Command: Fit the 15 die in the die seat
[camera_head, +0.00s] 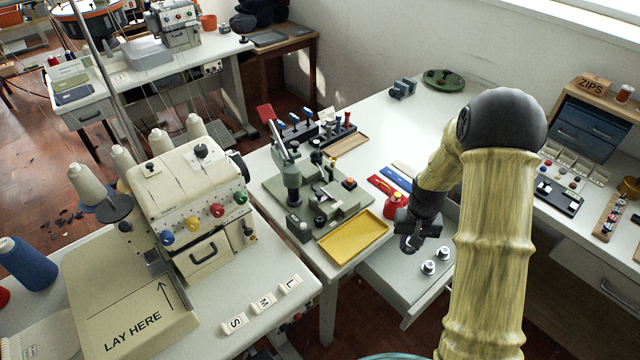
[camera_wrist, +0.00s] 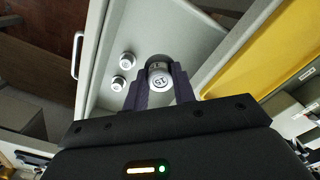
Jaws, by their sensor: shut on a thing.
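The 15 die (camera_wrist: 159,78) is a short metal cylinder with a pale face marked 15. It sits between the two dark fingers in the wrist view. My gripper (camera_head: 408,243) is shut on it, above the open drawer (camera_head: 394,283) in the head view; the die is mostly hidden there by the gripper. The green press (camera_head: 292,183) stands on the table, left of my gripper. Its base (camera_head: 337,209) carries small fittings; I cannot tell which is the die seat.
Two other dies, (camera_head: 428,267) and (camera_head: 442,253), stand in the drawer. A yellow tray (camera_head: 352,238) lies at the table's front edge, between press and drawer. A red bottle (camera_head: 394,206) stands close behind my gripper. Coloured strips (camera_head: 396,179) lie farther back.

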